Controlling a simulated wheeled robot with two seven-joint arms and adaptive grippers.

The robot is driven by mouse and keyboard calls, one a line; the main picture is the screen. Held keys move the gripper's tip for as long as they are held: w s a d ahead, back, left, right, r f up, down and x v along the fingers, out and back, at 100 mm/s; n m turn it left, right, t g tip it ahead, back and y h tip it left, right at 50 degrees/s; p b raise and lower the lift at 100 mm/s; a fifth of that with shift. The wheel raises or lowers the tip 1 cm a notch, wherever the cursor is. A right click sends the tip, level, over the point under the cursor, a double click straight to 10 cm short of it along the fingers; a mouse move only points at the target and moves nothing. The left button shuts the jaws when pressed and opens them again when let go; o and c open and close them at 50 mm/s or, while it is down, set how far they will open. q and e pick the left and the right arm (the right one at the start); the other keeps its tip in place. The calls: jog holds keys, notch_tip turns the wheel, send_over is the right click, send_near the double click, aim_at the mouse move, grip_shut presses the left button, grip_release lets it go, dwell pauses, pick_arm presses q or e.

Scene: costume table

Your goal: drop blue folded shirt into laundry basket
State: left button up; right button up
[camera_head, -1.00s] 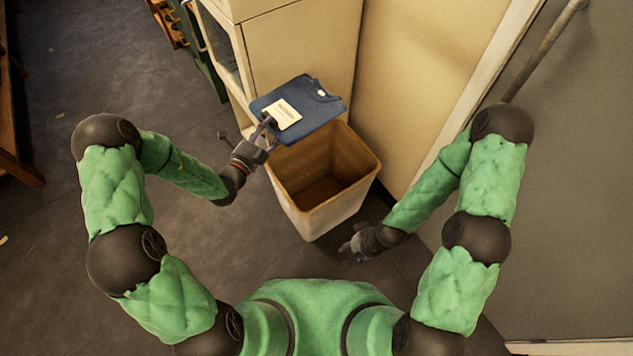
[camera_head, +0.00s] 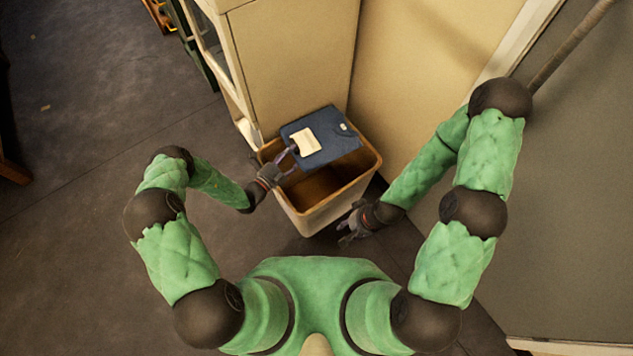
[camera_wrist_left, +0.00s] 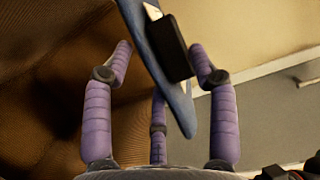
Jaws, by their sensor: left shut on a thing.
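The blue folded shirt (camera_head: 333,142) with a pale tag is held over the far part of the laundry basket's opening. My left gripper (camera_head: 289,160) is shut on the shirt's near-left edge. In the left wrist view the shirt (camera_wrist_left: 150,50) shows edge-on between the purple fingers of my left gripper (camera_wrist_left: 160,80), with a dark block-like piece against it. The laundry basket (camera_head: 325,213) is an open, pale tapered bin; its inside shows brown. My right gripper (camera_head: 352,230) hangs beside the basket's near-right side; whether its fingers are open is unclear.
A beige cabinet (camera_head: 295,65) stands right behind the basket, and a beige panel (camera_head: 405,75) is at its right. A grey door-like surface (camera_head: 570,200) fills the right side.

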pick_arm(q)
notch_tip(320, 180, down, 5)
jog(key=b, duration=0.4)
jog(key=shift+f, duration=0.15)
jog(key=o, duration=1.3)
jog(key=v, duration=1.2)
